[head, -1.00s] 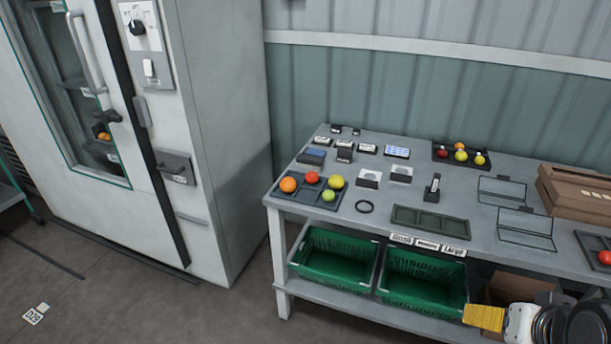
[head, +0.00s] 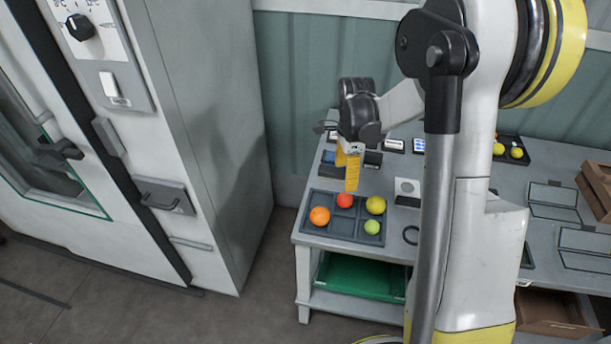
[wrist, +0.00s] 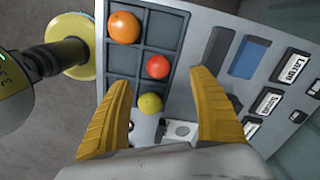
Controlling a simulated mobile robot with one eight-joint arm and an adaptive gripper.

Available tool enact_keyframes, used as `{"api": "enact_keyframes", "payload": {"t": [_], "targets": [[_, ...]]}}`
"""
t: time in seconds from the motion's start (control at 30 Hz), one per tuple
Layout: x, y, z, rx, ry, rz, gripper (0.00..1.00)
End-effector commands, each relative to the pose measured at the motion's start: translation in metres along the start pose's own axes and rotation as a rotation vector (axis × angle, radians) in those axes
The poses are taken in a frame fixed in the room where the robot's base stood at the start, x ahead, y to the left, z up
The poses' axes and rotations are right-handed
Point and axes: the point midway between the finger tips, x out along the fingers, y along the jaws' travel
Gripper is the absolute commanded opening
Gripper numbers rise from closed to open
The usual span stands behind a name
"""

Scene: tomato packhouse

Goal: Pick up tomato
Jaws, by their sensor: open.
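A dark divided tray (head: 343,226) on the table holds an orange tomato (head: 320,215), a red tomato (head: 345,200), a yellow tomato (head: 375,205) and a green tomato (head: 371,227). My gripper (head: 351,187) points down above the tray's back side, close over the red tomato. In the wrist view, my gripper (wrist: 160,79) is open and empty. The red tomato (wrist: 157,67) lies just beyond the gap between the fingertips, and the yellow tomato (wrist: 150,102) shows between the fingers. The orange tomato (wrist: 124,28) is farther off. I cannot see the green one there; the left finger may hide it.
A tall white cabinet (head: 215,120) stands left of the table. Green crates (head: 360,275) are on the shelf below. My arm covers the table's middle.

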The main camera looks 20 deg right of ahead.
Motion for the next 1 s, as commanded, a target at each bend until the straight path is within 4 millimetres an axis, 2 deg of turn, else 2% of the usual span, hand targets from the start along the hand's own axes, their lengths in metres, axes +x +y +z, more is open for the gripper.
{"api": "enact_keyframes", "payload": {"t": [0.33, 0.57, 0.8, 1.0], "targets": [[0.051, -0.001, -0.002, 0.012, 0.0, 0.004, 0.71], [0.07, 0.001, -0.004, 0.011, 0.0, 0.003, 0.71], [0.107, 0.002, -0.008, 0.01, 0.0, 0.003, 0.71], [0.109, 0.002, -0.008, 0.01, 0.0, 0.003, 0.71]]}}
